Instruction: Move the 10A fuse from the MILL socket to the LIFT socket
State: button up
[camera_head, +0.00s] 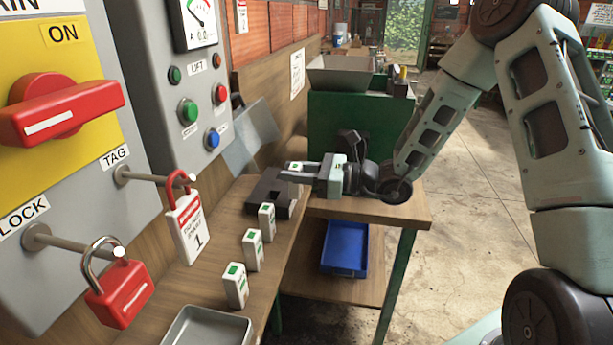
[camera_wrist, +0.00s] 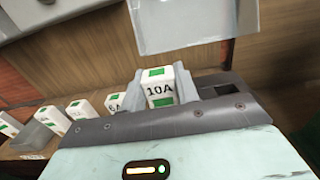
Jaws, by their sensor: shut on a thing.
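My gripper (camera_head: 296,171) is shut on the white 10A fuse (camera_head: 297,165), which has green marks. In the wrist view the fuse (camera_wrist: 158,88) stands between the two grey fingers with its 10A label facing the camera. In the head view my gripper is at the far end of the bench, at the upper right of a dark block (camera_head: 268,190) that may hold the sockets. The MILL and LIFT socket labels are not readable. I cannot tell whether the fuse touches the block.
Several white fuses stand along the bench, the nearest (camera_head: 235,286) by a grey tray (camera_head: 207,330); one reads 6A (camera_wrist: 115,102). The LIFT control panel (camera_head: 180,120) is on the wall.

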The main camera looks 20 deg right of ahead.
jog(key=x, duration=0.6)
jog(key=shift+f+b, duration=0.2)
jog(key=shift+b, duration=0.2)
jog(key=shift+w+d+f, duration=0.1)
jog(key=shift+w+d, duration=0.05)
jog(key=shift+w, duration=0.55)
jog(key=shift+s+d+f, duration=0.1)
jog(key=shift+d, duration=0.15)
dwell(0.5)
jog(key=shift+f+b, duration=1.45)
jog(key=shift+f, duration=0.75)
dwell(2.3)
dwell(0.4)
jog(key=o, duration=1.1)
